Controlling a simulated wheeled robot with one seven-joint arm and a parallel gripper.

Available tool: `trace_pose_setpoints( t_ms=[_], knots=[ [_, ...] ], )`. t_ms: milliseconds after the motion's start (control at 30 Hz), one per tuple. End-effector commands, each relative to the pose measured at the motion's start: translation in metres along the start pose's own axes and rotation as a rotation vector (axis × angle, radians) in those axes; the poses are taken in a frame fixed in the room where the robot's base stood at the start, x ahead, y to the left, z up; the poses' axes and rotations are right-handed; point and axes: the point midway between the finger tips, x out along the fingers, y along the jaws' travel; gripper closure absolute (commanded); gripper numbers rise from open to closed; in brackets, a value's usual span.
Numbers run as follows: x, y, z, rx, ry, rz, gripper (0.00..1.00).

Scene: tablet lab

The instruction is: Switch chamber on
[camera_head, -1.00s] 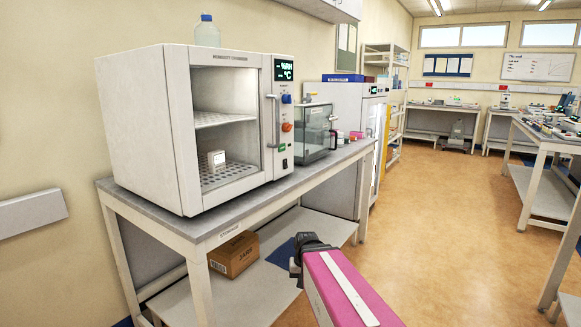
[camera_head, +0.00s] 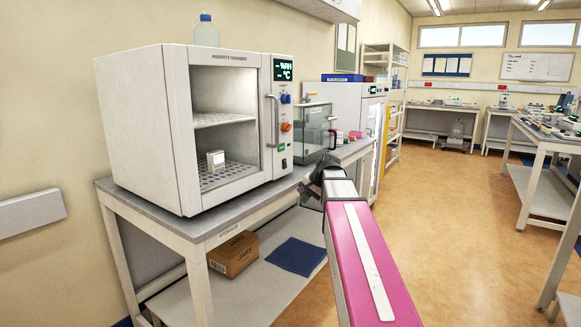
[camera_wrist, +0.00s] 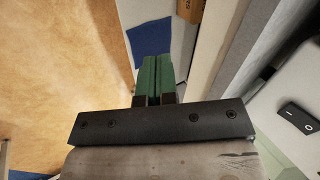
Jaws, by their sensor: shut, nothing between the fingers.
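The white humidity chamber (camera_head: 174,125) stands on the grey bench, with a small white device inside. Its display (camera_head: 283,69) shows dashes before %RH and °C. A black rocker switch (camera_head: 284,163) is low on its right front panel, below a green label and the orange and blue knobs. The switch also shows at the right edge of the wrist view (camera_wrist: 298,118), marked I and O; I cannot tell which side is pressed. My gripper (camera_head: 306,190) is near the bench's front edge, right of the switch and apart from it. Its green fingers (camera_wrist: 156,75) are together and empty.
A clear glass-sided box (camera_head: 318,127) stands right of the chamber on the bench. A cardboard box (camera_head: 233,254) and a blue mat (camera_head: 297,256) lie on the lower shelf. The chamber's handle (camera_head: 272,120) sticks out. The floor to the right is clear.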

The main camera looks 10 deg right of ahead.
Motion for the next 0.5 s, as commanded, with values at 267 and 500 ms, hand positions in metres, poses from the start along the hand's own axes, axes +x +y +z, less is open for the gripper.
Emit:
trace_pose_setpoints(
  t_ms=[267, 500],
  knots=[
    [-0.079, -0.043, -0.039, 0.094, 0.025, -0.118, 1.0],
    [-0.135, -0.069, -0.056, 0.15, 0.031, -0.195, 1.0]
  ],
)
